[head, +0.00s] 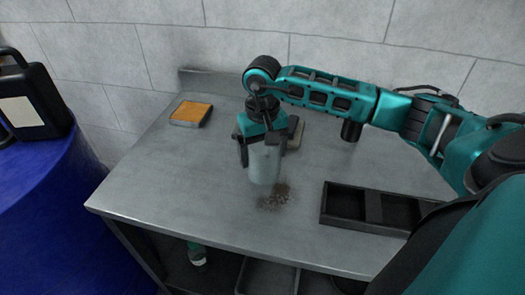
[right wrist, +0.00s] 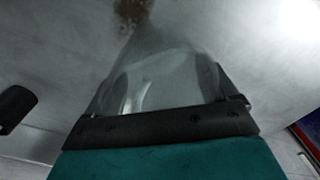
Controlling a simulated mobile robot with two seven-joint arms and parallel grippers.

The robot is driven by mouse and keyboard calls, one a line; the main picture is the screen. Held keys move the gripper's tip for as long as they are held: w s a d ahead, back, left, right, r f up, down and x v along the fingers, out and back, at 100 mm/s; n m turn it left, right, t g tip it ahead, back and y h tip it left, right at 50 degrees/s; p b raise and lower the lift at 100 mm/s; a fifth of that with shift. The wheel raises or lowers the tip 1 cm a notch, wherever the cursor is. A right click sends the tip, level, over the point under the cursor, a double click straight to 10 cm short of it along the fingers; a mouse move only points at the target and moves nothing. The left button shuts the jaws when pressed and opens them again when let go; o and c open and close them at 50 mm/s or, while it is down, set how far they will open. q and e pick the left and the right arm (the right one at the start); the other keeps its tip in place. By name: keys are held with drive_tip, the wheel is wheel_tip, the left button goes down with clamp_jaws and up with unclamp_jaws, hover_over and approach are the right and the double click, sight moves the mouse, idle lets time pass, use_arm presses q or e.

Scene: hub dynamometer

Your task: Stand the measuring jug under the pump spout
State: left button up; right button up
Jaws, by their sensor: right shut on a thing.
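The measuring jug (head: 264,168) is a clear, pale vessel over the middle of the steel bench. My right gripper (head: 262,149) reaches down from above and is shut on it, with the dark fingers on either side. The jug looks upright; I cannot tell whether its base touches the bench. In the right wrist view the clear jug (right wrist: 150,75) shows beyond the dark gripper bar, with the bench behind it. A blue drum (head: 45,215) stands at the far left. No pump spout can be made out. My left gripper is not in view.
The steel bench (head: 150,185) has a brown spill (head: 275,197) just in front of the jug. A black canister (head: 40,105) stands on the drum.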

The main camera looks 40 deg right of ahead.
drive_tip(key=shift+f, duration=0.1)
drive_tip(key=shift+f, duration=0.15)
drive_tip(key=o, duration=0.8)
drive_tip(key=shift+o, duration=0.2)
